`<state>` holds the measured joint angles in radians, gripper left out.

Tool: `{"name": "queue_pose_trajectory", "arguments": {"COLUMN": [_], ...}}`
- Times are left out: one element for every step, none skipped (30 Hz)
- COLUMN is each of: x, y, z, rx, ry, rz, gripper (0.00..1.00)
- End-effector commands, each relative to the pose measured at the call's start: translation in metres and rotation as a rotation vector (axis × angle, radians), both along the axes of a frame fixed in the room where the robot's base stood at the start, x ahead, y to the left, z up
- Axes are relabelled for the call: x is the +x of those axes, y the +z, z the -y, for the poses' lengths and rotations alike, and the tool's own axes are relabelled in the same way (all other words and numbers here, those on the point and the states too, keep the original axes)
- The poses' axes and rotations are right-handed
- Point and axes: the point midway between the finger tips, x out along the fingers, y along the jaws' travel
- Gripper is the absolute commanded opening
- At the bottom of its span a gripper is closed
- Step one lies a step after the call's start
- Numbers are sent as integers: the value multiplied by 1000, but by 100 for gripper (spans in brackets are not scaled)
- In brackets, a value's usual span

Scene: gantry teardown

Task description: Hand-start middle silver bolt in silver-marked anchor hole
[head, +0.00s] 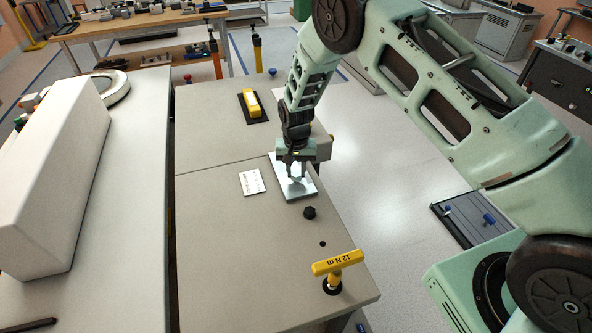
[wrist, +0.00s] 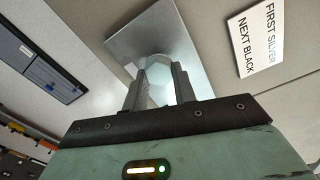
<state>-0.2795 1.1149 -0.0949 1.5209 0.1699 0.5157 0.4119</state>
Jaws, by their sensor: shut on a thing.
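My gripper (head: 296,172) points down over a bright silver plate (head: 303,193) on the grey bench top. In the wrist view its two fingers (wrist: 158,82) are shut on the silver bolt (wrist: 160,64), whose wide, pale hexagonal head shows between and beyond them. The silver plate (wrist: 124,42) also shows behind the bolt. The bolt's shank and the anchor hole under it are hidden, so I cannot tell whether the bolt is in the hole or just above it.
A white card (wrist: 257,38) reading "FIRST SILVER NEXT BLACK" lies beside the plate. A black bolt (head: 309,213), a small dark hole (head: 323,244) and a yellow T-handle (head: 338,263) marked 12 N m are nearer. A yellow block (head: 251,102) sits farther back.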

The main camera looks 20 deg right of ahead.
Motion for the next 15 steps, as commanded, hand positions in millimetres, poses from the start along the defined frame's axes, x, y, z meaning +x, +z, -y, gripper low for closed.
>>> {"name": "queue_pose_trajectory", "arguments": {"x": [1,1,1,1,0,0,0,0,0,0,0,0,0,0,0], "y": [0,0,-1,-1,-1,-1,0,0,0,0,0,0,0,0,0], "z": [0,0,0,0,0,1,1,1,1,1,1,1,1,1,1], "rx": [-1,-1,-2,-2,-2,-1,-1,-1,-1,0,0,0,0,0,0], "ry": [-22,-50,-99,-138,-174,-217,-242,-260,-275,-278,-279,-278,-277,-277,-277], "rz": [2,3,3,3,3,3,3,3,3,3,3,3,3,3,3], "gripper": [0,0,0,0,0,0,0,0,0,0,0,0,0,0,0]}}
